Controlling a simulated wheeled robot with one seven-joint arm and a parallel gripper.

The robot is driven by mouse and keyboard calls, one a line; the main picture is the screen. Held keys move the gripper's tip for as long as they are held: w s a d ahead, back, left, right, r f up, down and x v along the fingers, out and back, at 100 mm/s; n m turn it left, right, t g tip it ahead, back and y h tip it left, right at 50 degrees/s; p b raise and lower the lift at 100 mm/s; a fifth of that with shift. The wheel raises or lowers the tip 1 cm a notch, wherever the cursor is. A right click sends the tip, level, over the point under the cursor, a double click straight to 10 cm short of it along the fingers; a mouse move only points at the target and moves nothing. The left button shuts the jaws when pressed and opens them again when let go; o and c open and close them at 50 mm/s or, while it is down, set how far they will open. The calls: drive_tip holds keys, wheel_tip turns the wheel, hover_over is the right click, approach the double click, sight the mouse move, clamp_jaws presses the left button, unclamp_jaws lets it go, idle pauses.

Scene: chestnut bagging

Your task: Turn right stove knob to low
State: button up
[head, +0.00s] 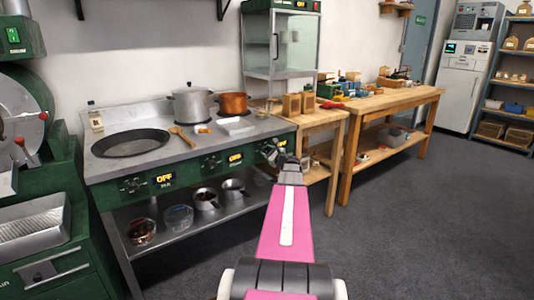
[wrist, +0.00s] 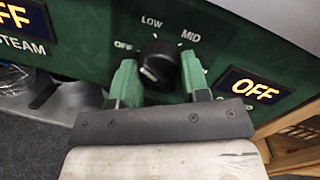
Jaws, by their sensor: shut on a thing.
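The right stove knob (wrist: 160,64) is black and sits on the green front panel in the wrist view. OFF, LOW and MID are printed in an arc around its upper side. A small light mark shows at the knob's lower left; I cannot tell for sure which label the knob points to. The display (wrist: 256,90) to its right reads OFF in orange. My gripper (wrist: 158,74) has one green finger on each side of the knob and is shut on it. In the head view my gripper (head: 274,152) is at the stove's right front end and hides the knob.
The stove (head: 200,145) carries a wide black pan (head: 130,143), a steel pot (head: 190,103) and a copper pot (head: 233,104). The other displays, left (head: 165,178) and middle (head: 235,158), also read OFF. A wooden table (head: 322,120) stands close on the right. The floor at right is clear.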

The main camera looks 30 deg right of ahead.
drive_tip(key=m+h, duration=0.1)
drive_tip(key=m, duration=0.5)
drive_tip(key=shift+f+t, duration=0.1)
drive_tip(key=shift+t, duration=0.3)
drive_tip(key=shift+m, duration=0.5)
drive_tip(key=o, duration=0.9)
drive_tip(key=s, duration=0.3)
drive_tip(key=s+d, duration=0.1)
drive_tip(key=s, duration=0.3)
drive_tip(key=s+f, duration=0.1)
drive_tip(key=s, duration=0.2)
drive_tip(key=shift+s+d+f, duration=0.1)
drive_tip(key=shift+s+d, duration=0.1)
drive_tip(key=shift+s, duration=0.1)
